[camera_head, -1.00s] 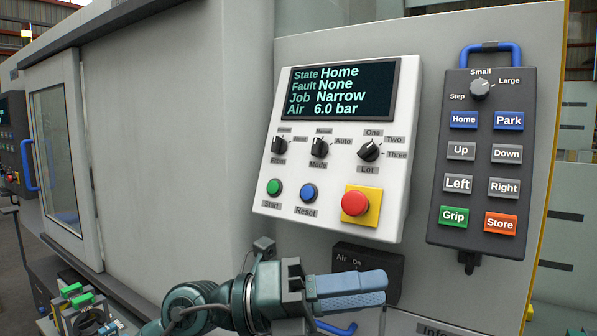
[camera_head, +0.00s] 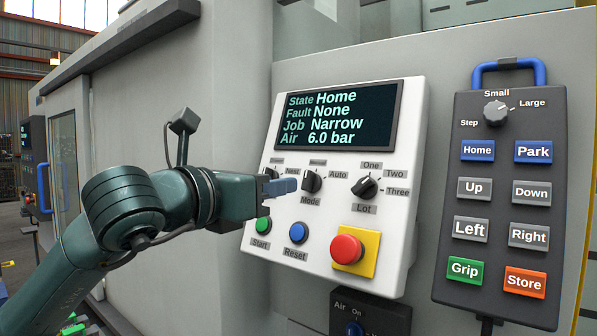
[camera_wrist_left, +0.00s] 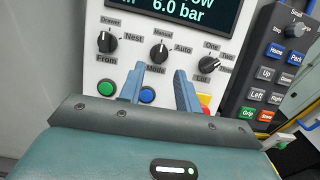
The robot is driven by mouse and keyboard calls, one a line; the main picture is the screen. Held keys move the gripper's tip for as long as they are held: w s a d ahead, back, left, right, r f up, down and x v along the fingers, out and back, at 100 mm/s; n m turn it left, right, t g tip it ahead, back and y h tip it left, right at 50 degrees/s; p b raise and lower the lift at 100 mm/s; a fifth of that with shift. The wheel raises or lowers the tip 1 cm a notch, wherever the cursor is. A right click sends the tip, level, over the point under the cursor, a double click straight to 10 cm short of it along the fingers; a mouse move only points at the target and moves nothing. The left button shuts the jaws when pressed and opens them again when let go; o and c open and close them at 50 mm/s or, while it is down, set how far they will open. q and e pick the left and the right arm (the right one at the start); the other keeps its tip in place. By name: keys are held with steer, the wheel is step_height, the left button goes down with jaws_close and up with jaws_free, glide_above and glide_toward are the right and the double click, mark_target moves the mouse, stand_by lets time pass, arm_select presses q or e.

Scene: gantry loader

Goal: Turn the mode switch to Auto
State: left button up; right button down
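The mode switch (camera_head: 312,181) is a black knob on the white control panel (camera_head: 408,180), with Manual above it and Auto (camera_head: 337,174) to its upper right. Its pointer looks turned up toward Manual. It also shows in the left wrist view (camera_wrist_left: 160,54). My left gripper (camera_head: 285,187) is just left of the switch in the head view. In the wrist view its two blue fingers (camera_wrist_left: 160,76) are apart with nothing between them, and the switch shows just beyond their tips. I cannot tell that they touch it. My right gripper is out of view.
The From switch (camera_wrist_left: 107,43) is left of Mode, partly hidden by my gripper in the head view; the Lot switch (camera_head: 365,187) is right. Below are green Start (camera_head: 263,225), blue Reset (camera_head: 297,232) and the red stop button (camera_head: 346,249). A pendant (camera_head: 509,205) hangs at right.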

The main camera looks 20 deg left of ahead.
mark_target(305, 179)
arm_select(q)
steer(key=p+x, duration=0.2)
steer(key=x, duration=0.5)
steer(key=shift+c, duration=0.5)
jaws_close()
